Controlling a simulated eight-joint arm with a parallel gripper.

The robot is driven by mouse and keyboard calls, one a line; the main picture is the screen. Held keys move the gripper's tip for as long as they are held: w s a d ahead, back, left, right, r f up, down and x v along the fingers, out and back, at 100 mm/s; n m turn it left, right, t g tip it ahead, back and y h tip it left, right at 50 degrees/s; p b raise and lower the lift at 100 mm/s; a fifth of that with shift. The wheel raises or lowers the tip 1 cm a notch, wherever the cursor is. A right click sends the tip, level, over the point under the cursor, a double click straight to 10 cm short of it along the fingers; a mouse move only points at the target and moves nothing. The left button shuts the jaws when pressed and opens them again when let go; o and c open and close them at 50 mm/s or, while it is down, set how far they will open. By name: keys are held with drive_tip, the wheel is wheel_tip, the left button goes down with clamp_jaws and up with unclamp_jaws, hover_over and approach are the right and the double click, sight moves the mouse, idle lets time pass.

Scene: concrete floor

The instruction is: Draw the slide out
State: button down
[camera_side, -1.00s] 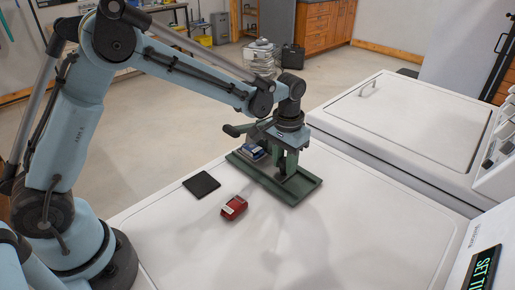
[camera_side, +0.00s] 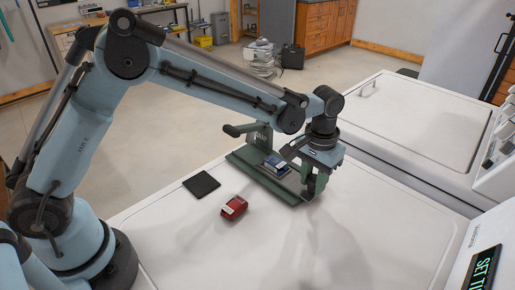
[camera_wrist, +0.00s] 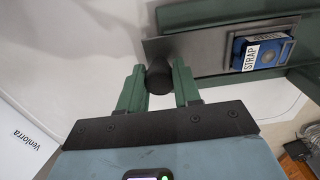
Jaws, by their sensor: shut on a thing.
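The slide (camera_wrist: 188,48) is a flat grey metal plate in a green fixture (camera_wrist: 222,14), shown in the wrist view. It has a dark round knob (camera_wrist: 159,78) at its left end. A blue box (camera_wrist: 264,52) labelled STRAP rests on the slide. My gripper (camera_wrist: 160,82) has its two green fingers on either side of the knob, shut on it. In the side view my gripper (camera_side: 311,184) is at the right end of the green fixture (camera_side: 243,165), with the blue box (camera_side: 276,166) left of it. The arm's end hides part of the slide there.
A red box (camera_side: 233,207) and a black square pad (camera_side: 201,184) lie on the white top (camera_side: 330,250) in front of the fixture. A second white machine (camera_side: 410,125) stands to the right. The white top's front right is clear.

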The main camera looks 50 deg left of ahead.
drive_tip(key=c, duration=0.8)
unclamp_jaws()
wheel_tip(320, 180, up, 12)
drive_tip(key=shift+r, duration=0.1)
drive_tip(key=s+a+r+t, duration=0.3)
drive_tip(key=s+a+t, duration=0.1)
drive_tip(key=s+a, duration=0.5)
drive_tip(key=s+a+f+t, duration=0.1)
drive_tip(key=s+a, duration=0.1)
drive_tip(key=s+a+f+t, duration=0.1)
drive_tip(key=s+a+f, duration=0.1)
drive_tip(key=s, duration=0.1)
drive_tip(key=s+a+f+t, duration=0.1)
drive_tip(key=s+a, duration=0.1)
drive_tip(key=a, duration=0.1)
drive_tip(key=shift+s+f, duration=0.25)
drive_tip(key=shift+s, duration=0.05)
